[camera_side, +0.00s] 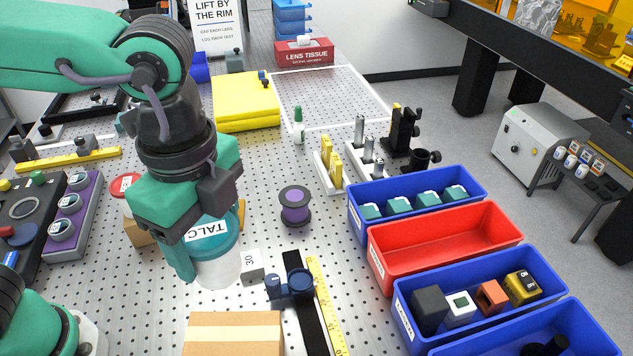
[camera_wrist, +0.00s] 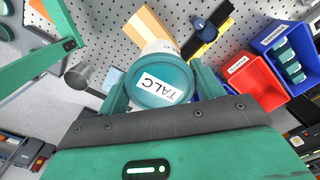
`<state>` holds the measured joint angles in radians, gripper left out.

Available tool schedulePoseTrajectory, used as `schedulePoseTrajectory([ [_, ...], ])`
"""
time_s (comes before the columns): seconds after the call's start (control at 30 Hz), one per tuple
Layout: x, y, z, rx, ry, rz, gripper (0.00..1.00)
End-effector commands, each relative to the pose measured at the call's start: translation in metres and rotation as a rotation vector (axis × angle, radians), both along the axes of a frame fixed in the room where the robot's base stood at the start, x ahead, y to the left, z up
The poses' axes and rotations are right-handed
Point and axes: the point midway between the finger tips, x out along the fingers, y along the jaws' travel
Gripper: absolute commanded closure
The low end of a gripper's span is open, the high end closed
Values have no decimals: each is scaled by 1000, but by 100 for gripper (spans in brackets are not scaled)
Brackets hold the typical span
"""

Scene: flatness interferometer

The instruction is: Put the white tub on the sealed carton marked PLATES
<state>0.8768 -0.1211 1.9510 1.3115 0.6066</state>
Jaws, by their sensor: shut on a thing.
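My gripper (camera_side: 210,252) is shut on a white tub (camera_side: 219,272) with a teal lid and a TALC label. In the wrist view, the fingers (camera_wrist: 160,88) sit on either side of the lid (camera_wrist: 160,84), and the white body shows beyond it. The tub looks upright; I cannot tell its height over the table. A tan carton (camera_side: 234,332) lies in front of it, at the bottom edge of the side view; it also shows in the wrist view (camera_wrist: 147,24). No PLATES marking is readable. Another tan carton (camera_side: 139,232) is partly hidden behind my gripper.
A small white block marked 30 (camera_side: 252,265) is close beside the tub. A black rail (camera_side: 303,310) with a blue clamp and a yellow ruler (camera_side: 326,306) lie right of the front carton. A purple spool (camera_side: 295,206) stands behind. Blue and red bins (camera_side: 440,250) fill the right.

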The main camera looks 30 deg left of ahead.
Motion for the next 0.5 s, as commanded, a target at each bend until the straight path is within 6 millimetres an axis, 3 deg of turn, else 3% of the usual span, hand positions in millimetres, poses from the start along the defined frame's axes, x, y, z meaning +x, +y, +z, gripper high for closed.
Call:
schedulePoseTrajectory([
  [0.17, -22, -10, -1, 0, 0, -95, 59],
  [0.5, -20, -9, -46, 2, 1, -88, 59],
])
